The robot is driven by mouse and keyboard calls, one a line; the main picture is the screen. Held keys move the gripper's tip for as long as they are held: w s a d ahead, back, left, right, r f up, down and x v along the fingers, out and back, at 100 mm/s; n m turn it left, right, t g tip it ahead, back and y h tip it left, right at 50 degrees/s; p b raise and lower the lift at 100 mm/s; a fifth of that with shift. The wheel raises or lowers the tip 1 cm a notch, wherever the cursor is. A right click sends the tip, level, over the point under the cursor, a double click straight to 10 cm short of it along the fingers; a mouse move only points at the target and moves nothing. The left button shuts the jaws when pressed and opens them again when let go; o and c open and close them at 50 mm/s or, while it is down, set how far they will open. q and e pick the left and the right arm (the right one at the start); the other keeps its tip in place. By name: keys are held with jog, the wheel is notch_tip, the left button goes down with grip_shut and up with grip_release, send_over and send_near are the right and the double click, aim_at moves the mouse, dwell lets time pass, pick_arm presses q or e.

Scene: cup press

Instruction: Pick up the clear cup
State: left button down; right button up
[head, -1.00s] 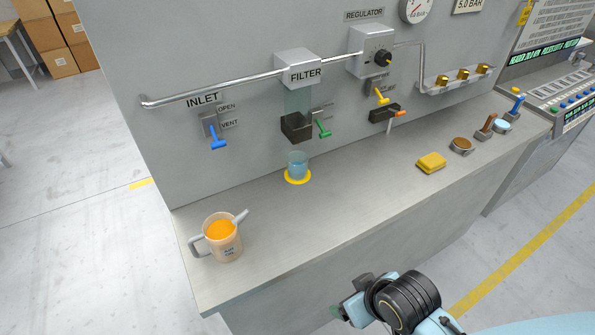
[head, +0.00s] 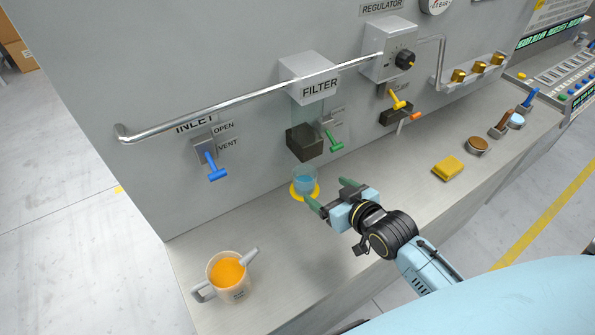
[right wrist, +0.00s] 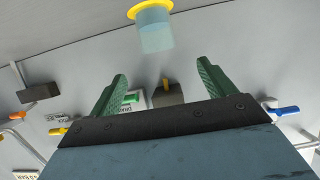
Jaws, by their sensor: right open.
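In the head view one fingertip overlaps the ring's edge; I see no grip on the cup. The right gripper (right wrist: 160,83) also shows open in the right wrist view. My left gripper is not in view.
A jug of orange liquid (head: 228,275) stands at the bench's front left. The dark filter block (head: 304,142) and green lever (head: 333,140) are on the wall above the cup. A yellow sponge (head: 448,168) lies to the right. The bench between jug and cup is clear.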

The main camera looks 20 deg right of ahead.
send_near(299, 171)
jog(key=shift+w+a+f+b, duration=0.15)
jog(key=shift+w+a+b, duration=0.05)
jog(key=shift+w+b, duration=0.1)
jog(key=shift+w+a+f, duration=0.1)
jog(key=shift+w+f, duration=0.05)
jog(key=shift+w, duration=0.15)
jog(key=shift+x, duration=0.85)
jog(key=x, duration=0.3)
jog(key=shift+w+f+b, duration=0.15)
jog(key=shift+w+b, duration=0.05)
jog(key=shift+b, duration=0.1)
jog(key=shift+w, duration=0.2)
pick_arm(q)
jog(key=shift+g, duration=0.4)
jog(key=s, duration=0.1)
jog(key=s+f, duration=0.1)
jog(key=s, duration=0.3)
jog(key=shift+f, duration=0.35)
pick_arm(e)
jog(key=c, duration=1.2)
jog(key=shift+o, duration=0.2)
